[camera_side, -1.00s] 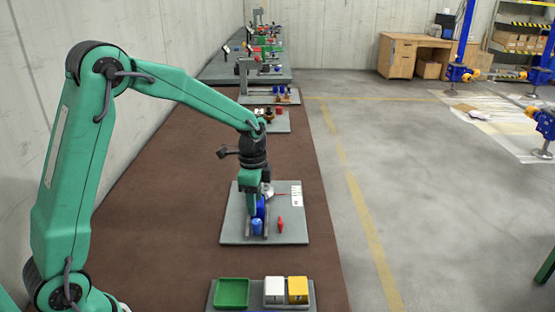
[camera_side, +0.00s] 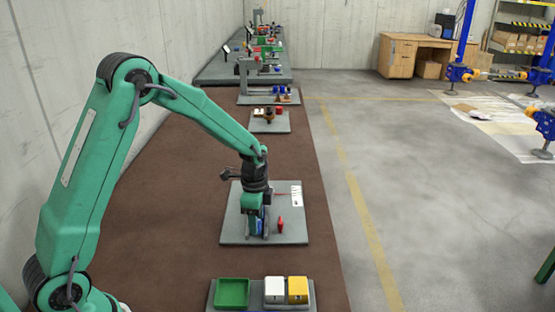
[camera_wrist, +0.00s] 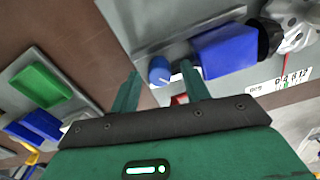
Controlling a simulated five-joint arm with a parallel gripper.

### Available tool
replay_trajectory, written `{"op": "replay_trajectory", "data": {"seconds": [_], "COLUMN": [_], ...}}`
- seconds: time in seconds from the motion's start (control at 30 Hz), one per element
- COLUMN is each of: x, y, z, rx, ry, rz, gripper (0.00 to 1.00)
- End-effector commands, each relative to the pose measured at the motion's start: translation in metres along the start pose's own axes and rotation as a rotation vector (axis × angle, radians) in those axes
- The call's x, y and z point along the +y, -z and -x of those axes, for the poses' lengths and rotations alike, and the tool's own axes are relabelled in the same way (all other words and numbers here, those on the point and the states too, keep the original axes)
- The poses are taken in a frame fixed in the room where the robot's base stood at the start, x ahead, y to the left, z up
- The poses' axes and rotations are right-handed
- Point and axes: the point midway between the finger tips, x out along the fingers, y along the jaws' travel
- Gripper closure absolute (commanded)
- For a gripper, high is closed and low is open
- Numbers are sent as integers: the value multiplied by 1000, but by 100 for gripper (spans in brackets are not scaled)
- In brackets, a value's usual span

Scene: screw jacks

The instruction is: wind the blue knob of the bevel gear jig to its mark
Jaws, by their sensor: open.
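The bevel gear jig stands on a grey base plate (camera_side: 233,225). In the wrist view it shows a large blue block (camera_wrist: 225,50) with a pale metal gear part (camera_wrist: 290,25) beside it. The small round blue knob (camera_wrist: 159,70) is in line with the gap between my fingertips; I cannot tell whether either finger touches it. My gripper (camera_wrist: 160,72) is open. In the side view my gripper (camera_side: 258,232) is low over the jig and hides most of the knob. A white scale card (camera_wrist: 283,82) carries numbers; a thin red pointer (camera_side: 281,193) lies beside the card (camera_side: 296,194).
A red part (camera_side: 281,226) stands on the plate right of my gripper. Nearer the camera are a green tray (camera_side: 231,293), a white box (camera_side: 275,290) and a yellow box (camera_side: 298,289). Another plate with small parts (camera_side: 270,122) lies behind.

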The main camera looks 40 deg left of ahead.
Motion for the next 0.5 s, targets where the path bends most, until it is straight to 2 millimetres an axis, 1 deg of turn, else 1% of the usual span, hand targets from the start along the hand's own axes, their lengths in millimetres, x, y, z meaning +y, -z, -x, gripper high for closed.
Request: {"op": "replay_trajectory", "data": {"seconds": [0.03, 0.2, 0.47, 0.5], "x": [0, 0, 0, 0], "y": [0, 0, 0, 0], "z": [-5, -13, -14, -14], "rx": [-1, 0, 0, 0], "ry": [-1, 0, 0, 0], "rz": [0, 0, 0, 0], "gripper": [54, 54, 54, 56]}}
